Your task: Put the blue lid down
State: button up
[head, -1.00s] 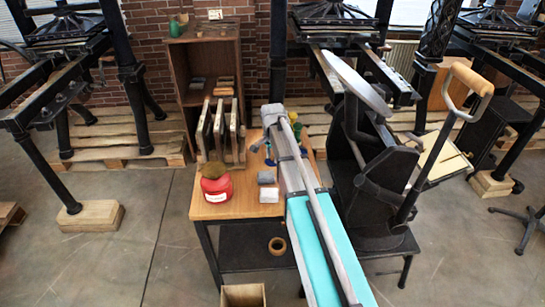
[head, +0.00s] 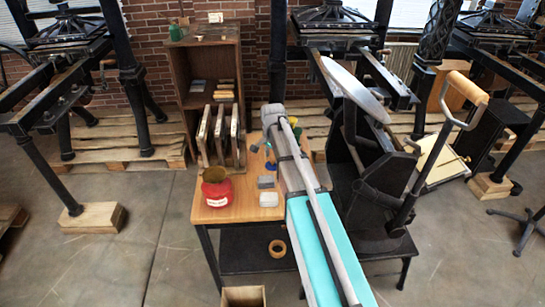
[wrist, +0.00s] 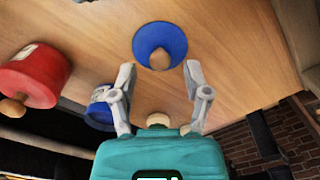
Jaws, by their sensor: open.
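The blue lid (wrist: 172,32), a round shallow cone with a pale wooden knob, shows at the top of the wrist view against the wooden tabletop (wrist: 235,55). It seems to lie on the table. My gripper (wrist: 161,72) is open, its two fingers apart and empty, with the lid just beyond the tips. A blue tin (wrist: 98,115) with a white label stands beside my left finger in the wrist view. In the head view my arm hides most of the gripper and the lid.
A red tin (head: 217,190) stands on the table (head: 240,213) at the left; it also shows in the wrist view (wrist: 35,75). Grey blocks (head: 268,199) lie beside it. A black hand press (head: 375,190) stands close on the right. A wooden cabinet (head: 213,70) is behind.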

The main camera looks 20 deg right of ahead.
aim_at(273, 161)
notch_tip(273, 161, up, 10)
jog(key=p, duration=0.9)
jog(key=shift+s, duration=0.1)
dwell(0.6)
jog(key=s+a+n, duration=0.2)
jog(key=s+n, duration=0.3)
jog(key=s, duration=0.6)
jog(key=s+a+n, duration=0.3)
jog(key=s+n, duration=0.3)
jog(key=s, duration=0.5)
jog(key=shift+s+a, duration=0.3)
jog(key=shift+a, duration=0.05)
